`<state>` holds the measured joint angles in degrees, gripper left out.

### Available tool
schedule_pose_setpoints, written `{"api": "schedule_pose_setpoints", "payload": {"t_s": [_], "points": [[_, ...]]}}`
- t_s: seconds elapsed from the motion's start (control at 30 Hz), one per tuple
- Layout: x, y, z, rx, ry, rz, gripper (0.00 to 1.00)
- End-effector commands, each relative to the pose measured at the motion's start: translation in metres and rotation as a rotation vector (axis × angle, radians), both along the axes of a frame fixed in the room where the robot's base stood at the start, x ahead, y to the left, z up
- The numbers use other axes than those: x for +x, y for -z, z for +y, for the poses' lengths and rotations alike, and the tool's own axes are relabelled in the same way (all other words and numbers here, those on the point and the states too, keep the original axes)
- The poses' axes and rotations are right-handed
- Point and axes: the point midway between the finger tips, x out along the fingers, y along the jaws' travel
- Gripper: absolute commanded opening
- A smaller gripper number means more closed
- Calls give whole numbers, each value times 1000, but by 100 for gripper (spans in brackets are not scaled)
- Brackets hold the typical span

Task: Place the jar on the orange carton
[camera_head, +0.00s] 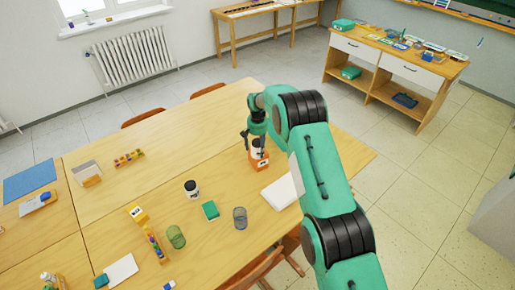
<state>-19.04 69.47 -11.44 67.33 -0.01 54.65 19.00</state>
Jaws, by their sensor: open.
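The orange carton (259,162) stands on the wooden table near its right end, with a white and dark patch on its face. My gripper (257,147) points down right over the carton, with its fingers open at either side of the carton's top. A small white shape shows between the fingers; I cannot tell whether it is a jar or part of the carton. A white jar with a dark lid (191,188) stands upright on the table, left of the carton and apart from it.
A white pad (281,192) lies beside my arm. The table (190,125) is clear behind the jar.

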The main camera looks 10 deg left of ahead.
Motion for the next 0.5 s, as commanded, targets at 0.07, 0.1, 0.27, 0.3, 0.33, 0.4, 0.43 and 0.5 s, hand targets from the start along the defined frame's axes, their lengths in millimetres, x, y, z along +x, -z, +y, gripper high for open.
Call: {"api": "schedule_pose_setpoints", "payload": {"t_s": [0.07, 0.1, 0.27, 0.3, 0.33, 0.4, 0.43, 0.5], "points": [[1, -5, 0, 1, 0, -1, 71], [1, -7, 0, 1, 0, -2, 71], [1, -23, 0, 1, 0, -3, 71], [1, -29, 0, 1, 0, -3, 71], [1, -33, 0, 1, 0, -3, 71], [1, -44, 0, 1, 0, -3, 71], [1, -49, 0, 1, 0, -3, 71], [1, -60, 0, 1, 0, -2, 71]]}}
